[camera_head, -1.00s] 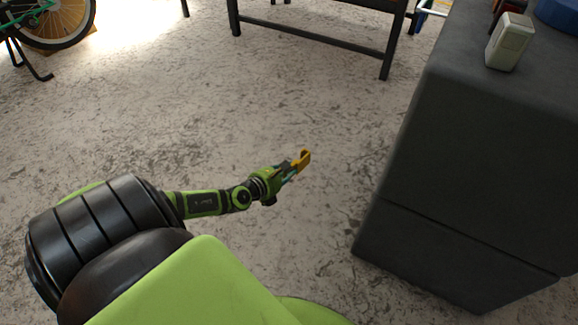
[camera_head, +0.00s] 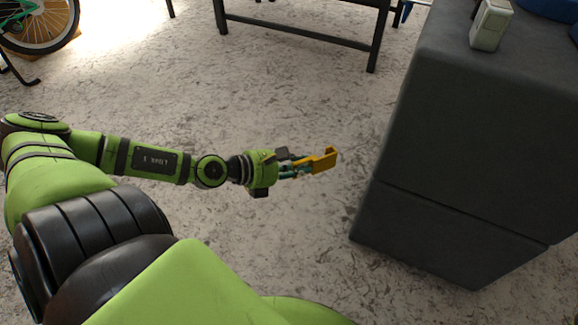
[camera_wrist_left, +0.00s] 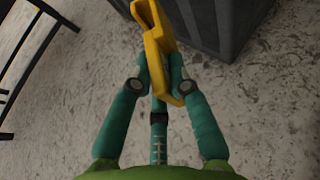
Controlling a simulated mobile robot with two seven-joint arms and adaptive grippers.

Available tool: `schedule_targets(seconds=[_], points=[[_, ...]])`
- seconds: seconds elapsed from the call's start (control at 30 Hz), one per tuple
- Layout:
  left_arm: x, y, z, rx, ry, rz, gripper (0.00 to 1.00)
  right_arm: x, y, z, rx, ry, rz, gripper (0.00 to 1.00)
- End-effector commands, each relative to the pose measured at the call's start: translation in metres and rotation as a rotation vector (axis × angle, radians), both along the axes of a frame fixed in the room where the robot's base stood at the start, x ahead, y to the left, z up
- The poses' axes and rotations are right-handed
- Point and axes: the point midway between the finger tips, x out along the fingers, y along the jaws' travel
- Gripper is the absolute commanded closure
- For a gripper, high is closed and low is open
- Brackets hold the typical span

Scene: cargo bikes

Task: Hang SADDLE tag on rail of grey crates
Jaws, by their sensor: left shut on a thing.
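My left gripper (camera_head: 306,168) is shut on a yellow tag (camera_head: 324,160) and holds it out in the air over the floor. In the left wrist view the yellow tag (camera_wrist_left: 152,45) stands between the teal fingers of my gripper (camera_wrist_left: 158,80), with its hooked end pointing away from me. No lettering on the tag can be read. No rail and no grey crates can be made out for certain. My right gripper is not in view.
A large dark grey block-like unit (camera_head: 455,150) stands to the right of the gripper, with a small pale box (camera_head: 491,25) on top. A dark metal frame (camera_head: 300,36) stands at the back. A bicycle wheel (camera_head: 38,22) is at the far left. The floor between is clear.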

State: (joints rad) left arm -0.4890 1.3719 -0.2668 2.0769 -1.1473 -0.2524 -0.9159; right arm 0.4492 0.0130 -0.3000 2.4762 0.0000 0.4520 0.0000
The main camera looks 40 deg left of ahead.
Motion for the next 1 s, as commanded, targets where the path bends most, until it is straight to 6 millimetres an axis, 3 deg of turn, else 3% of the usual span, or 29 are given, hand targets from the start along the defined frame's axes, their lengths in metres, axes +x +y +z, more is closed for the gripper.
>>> schedule_targets(seconds=[0.63,1.0], points=[[-0.012,-0.039,0.052,0.004,-0.003,-0.168,1.00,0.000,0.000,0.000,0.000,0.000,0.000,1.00],[-0.026,-0.081,0.109,0.001,-0.006,-0.345,1.00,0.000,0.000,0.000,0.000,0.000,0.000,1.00]])
